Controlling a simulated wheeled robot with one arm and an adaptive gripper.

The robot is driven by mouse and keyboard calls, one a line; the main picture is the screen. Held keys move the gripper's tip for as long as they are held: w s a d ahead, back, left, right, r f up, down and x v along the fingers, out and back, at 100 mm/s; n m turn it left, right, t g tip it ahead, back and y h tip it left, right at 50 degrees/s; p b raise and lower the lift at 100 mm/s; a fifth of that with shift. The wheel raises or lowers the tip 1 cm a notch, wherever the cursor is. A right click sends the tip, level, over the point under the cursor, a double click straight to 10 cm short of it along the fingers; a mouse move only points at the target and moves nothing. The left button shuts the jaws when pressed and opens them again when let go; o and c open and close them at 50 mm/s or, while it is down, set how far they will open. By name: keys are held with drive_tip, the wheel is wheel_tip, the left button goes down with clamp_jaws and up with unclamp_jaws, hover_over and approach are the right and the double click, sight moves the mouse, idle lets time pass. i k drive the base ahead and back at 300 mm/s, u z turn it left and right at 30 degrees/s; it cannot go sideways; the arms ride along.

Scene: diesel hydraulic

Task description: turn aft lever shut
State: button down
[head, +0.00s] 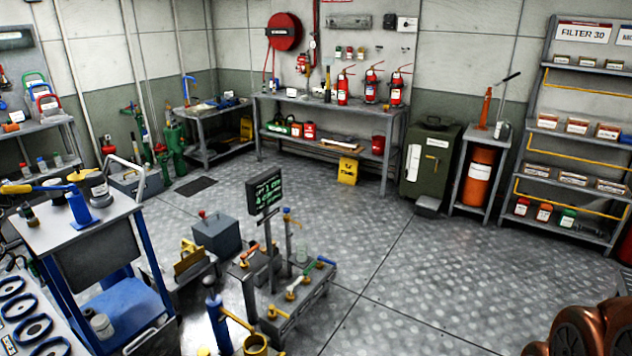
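A low grey metal stand (300,308) near the bottom middle carries several small valve levers. One lever with an orange handle (250,251) is at its left. A lever with a pale and green handle (297,287) lies across the middle. A lever with a blue tip (325,262) is at the right end. I cannot tell which one is the aft lever, nor whether any is open or shut. A dark display with green text (265,190) stands on a post above them; its text is too small to read surely. My gripper is not in view.
A blue cart (105,278) stands at the left. A grey box (217,236) and a yellow-handled fitting (188,257) are left of the stand. A blue cylinder (219,325) stands in front. A workbench (330,112) lines the back wall. Open chequered floor (420,250) lies to the right.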

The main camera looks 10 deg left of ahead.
sight(271, 307)
drive_tip(key=z, duration=0.6)
drive_tip(key=i, duration=1.2)
drive_tip(key=u, duration=1.95)
